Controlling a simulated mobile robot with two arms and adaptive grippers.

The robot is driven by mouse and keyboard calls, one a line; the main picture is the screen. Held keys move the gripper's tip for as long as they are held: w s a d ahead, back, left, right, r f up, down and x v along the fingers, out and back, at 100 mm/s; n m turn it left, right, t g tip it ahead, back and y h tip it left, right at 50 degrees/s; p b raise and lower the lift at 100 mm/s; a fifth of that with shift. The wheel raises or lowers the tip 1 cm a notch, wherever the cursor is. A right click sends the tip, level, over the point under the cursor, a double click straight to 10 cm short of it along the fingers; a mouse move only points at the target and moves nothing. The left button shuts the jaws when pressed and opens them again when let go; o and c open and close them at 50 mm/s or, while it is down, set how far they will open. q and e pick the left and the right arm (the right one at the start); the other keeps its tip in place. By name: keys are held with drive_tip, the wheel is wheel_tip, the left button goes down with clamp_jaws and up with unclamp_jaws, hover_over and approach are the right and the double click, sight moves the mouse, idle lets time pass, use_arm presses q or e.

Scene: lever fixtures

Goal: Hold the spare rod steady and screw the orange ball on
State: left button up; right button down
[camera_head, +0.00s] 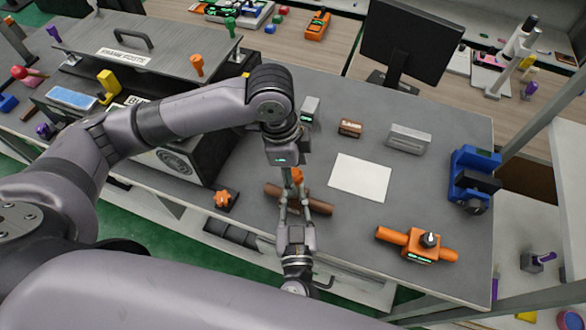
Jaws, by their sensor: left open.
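A small orange ball (297,174) shows at the fingertips of my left gripper (292,184), which points down over the grey bench. My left gripper is open, and whether it touches the ball cannot be told. My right gripper (295,207) comes up from the bottom with its fingers pointing away from me. Its fingers overlap a brown rod (322,206) that lies across the bench, seen partly behind them. Where the two grippers' fingers meet in the picture, I cannot tell whether the right one is closed on anything.
An orange star knob (222,198) lies left of the grippers. White paper (360,178), a grey block (408,139) and a brown box (350,128) lie behind to the right. An orange fixture (422,246) and blue vise (474,178) stand right. A black box (180,160) stands left.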

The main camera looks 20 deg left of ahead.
use_arm(q)
wheel_tip(320, 180, up, 12)
drive_tip(key=a, duration=0.1)
drive_tip(key=shift+s+a, duration=0.2)
drive_tip(key=shift+a, duration=0.15)
use_arm(e)
drive_tip(key=c, duration=1.4)
unclamp_jaws()
drive_tip(key=shift+c, duration=0.2)
